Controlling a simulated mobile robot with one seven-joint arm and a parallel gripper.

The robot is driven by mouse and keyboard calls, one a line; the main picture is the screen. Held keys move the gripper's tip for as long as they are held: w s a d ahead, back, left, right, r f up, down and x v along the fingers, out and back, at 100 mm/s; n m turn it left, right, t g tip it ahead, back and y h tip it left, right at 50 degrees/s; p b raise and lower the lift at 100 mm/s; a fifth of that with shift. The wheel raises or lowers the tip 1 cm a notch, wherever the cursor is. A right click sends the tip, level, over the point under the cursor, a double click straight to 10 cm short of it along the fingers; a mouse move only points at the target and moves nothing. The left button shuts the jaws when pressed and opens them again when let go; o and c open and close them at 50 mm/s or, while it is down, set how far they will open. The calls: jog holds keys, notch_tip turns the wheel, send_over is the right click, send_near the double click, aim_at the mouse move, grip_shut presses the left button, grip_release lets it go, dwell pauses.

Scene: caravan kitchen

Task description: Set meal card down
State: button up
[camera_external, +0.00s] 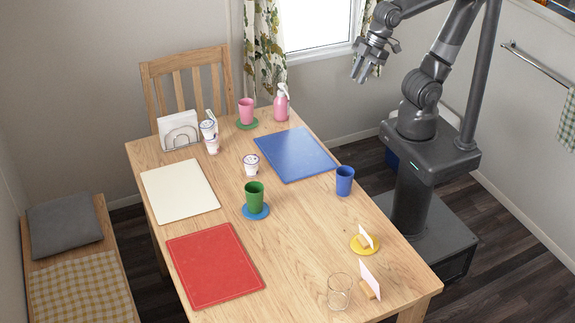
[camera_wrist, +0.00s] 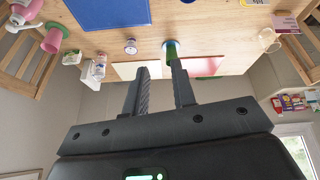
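Two small cards in wooden holders stand at the table's near right. One card (camera_external: 366,237) stands on a yellow coaster (camera_external: 357,247). The other, a pinkish-white card (camera_external: 371,281), stands on the bare wood beside a clear glass. Which one is the meal card I cannot tell. In the wrist view, a pink and white card (camera_wrist: 285,21) shows at the upper right. My gripper (camera_external: 358,77) is raised past the table's far right side, well away from both cards. In the wrist view its two fingers (camera_wrist: 160,72) are apart with nothing between them.
The wooden table (camera_external: 315,235) holds a blue mat (camera_external: 294,154), a red mat (camera_external: 214,264) and a cream mat (camera_external: 180,188). A blue cup (camera_external: 344,181), a green cup (camera_external: 254,195) and a clear glass (camera_external: 339,291) stand there. Bare wood lies between the red mat and the cards.

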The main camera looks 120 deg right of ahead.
jog(key=s+d, duration=0.1)
jog(key=s+d+f+m, duration=0.1)
jog(key=s, duration=0.1)
jog(key=s+m, duration=0.1)
jog(key=s, duration=0.1)
jog(key=shift+d+f+t, duration=0.25)
jog(key=shift+d+t, duration=0.05)
jog(key=shift+d, duration=0.1)
